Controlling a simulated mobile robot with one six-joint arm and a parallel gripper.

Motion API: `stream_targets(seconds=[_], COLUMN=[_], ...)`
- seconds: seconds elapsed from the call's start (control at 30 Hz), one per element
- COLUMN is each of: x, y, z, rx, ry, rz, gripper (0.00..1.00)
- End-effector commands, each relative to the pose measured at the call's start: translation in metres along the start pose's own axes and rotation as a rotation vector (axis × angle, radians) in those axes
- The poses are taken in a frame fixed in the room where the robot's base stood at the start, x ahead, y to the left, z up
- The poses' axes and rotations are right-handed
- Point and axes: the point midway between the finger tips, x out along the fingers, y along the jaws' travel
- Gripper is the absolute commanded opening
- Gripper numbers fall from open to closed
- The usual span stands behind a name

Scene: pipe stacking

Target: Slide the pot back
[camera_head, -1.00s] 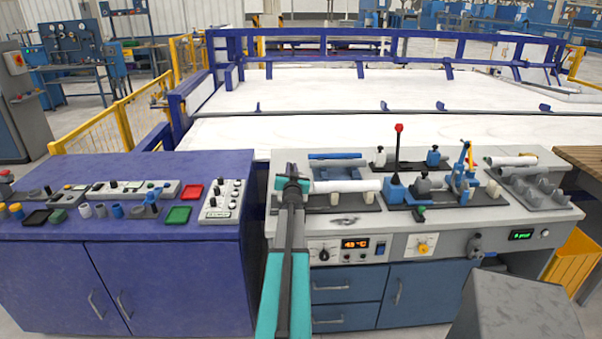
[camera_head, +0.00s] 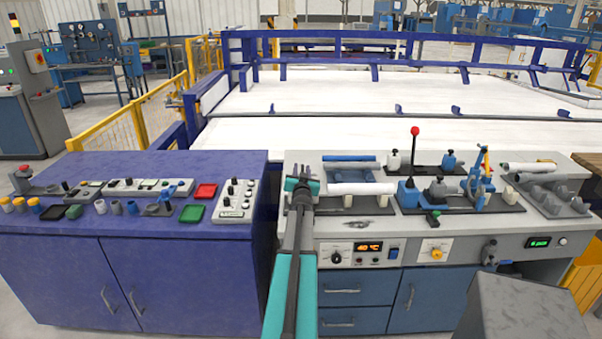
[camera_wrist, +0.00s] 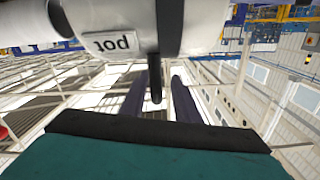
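In the wrist view a white rounded body with a "pot" label (camera_wrist: 112,44) and a dark band fills the top. A dark pin (camera_wrist: 155,78) hangs from it between the two dark fingers of my gripper (camera_wrist: 159,88). The fingers stand apart, with gaps visible beside the pin. In the head view my gripper (camera_head: 301,184) is over the left end of the grey bench, left of a white pipe (camera_head: 362,189). I cannot tell which thing there is the pot.
The grey bench (camera_head: 300,228) holds a blue pipe (camera_head: 349,159), a red-knobbed lever (camera_head: 415,131) and a blue clamp (camera_head: 482,178). A blue cabinet (camera_head: 60,270) with button boxes and small cups stands left. A grey box (camera_head: 525,305) is at front right.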

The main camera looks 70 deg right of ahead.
Motion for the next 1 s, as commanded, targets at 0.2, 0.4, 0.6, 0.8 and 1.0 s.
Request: stream_targets(seconds=[0.2,0.4,0.6,0.8,1.0], x=[-0.007,-0.022,-0.04,-0.058,-0.075], y=[0.002,0.002,0.002,0.002,0.002], z=[0.0,0.0,0.0,0.0,0.0], rx=[0.0,0.0,0.0,0.0,0.0], ry=[0.001,0.001,0.0,0.0,0.0], rz=[0.002,0.002,0.001,0.0,-0.001], gripper=[0.29,0.29,0.29,0.29,0.29])
